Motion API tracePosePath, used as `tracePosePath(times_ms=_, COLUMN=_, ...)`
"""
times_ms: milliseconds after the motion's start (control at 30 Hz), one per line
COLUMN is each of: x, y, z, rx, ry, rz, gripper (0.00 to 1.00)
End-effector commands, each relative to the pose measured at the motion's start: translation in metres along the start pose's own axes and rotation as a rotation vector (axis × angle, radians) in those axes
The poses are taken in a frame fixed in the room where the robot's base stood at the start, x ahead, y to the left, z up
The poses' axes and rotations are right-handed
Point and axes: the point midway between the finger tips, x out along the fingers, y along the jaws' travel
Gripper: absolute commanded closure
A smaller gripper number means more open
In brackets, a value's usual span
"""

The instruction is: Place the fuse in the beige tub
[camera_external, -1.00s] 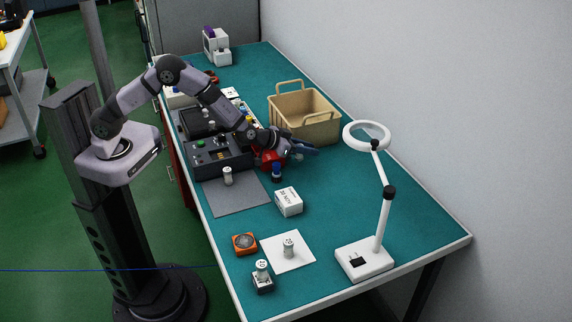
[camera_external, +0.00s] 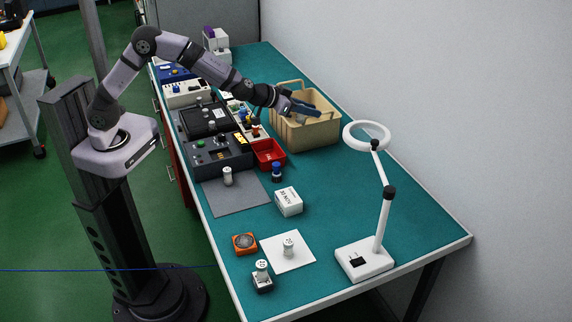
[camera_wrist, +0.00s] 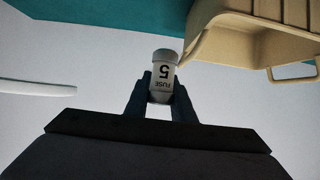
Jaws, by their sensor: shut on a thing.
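A white cylindrical fuse (camera_wrist: 161,78) marked "FUSE 5" shows in the wrist view, held between the two dark fingers of my gripper (camera_wrist: 160,95). In the external view my gripper (camera_external: 305,109) is at the beige tub (camera_external: 318,134), over its opening or near side. I cannot tell exactly which. The fuse is hard to make out in the external view. The tub stands on the far right part of the green bench, with two raised handles. Part of the tub also shows at the upper right of the wrist view (camera_wrist: 225,40), beside the fuse.
A red bin (camera_external: 269,154) and a blue-capped bottle (camera_external: 277,172) stand just in front of the tub. A white box (camera_external: 289,201), a magnifier lamp (camera_external: 364,259) and other white cylinders (camera_external: 228,176) stand nearer. Dark test units (camera_external: 217,154) line the left edge.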

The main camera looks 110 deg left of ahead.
Motion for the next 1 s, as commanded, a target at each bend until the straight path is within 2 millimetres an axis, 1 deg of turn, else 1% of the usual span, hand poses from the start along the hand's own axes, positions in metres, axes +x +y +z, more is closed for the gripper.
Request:
tracePosePath(times_ms=367, x=0.000, y=0.001, z=-0.001, rx=-0.013, ry=0.001, rz=-0.021, gripper=1.00)
tracePosePath(times_ms=567, x=0.000, y=-0.006, z=-0.005, rx=-0.049, ry=0.001, rz=-0.085, gripper=1.00)
tracePosePath(times_ms=767, x=-0.001, y=-0.017, z=-0.018, rx=-0.089, ry=0.001, rz=-0.156, gripper=1.00)
tracePosePath(times_ms=833, x=-0.003, y=-0.025, z=-0.022, rx=-0.107, ry=0.001, rz=-0.191, gripper=1.00)
tracePosePath(times_ms=900, x=-0.006, y=-0.041, z=-0.015, rx=-0.125, ry=-0.003, rz=-0.234, gripper=1.00)
tracePosePath(times_ms=1000, x=-0.011, y=-0.049, z=-0.003, rx=-0.131, ry=-0.002, rz=-0.243, gripper=1.00)
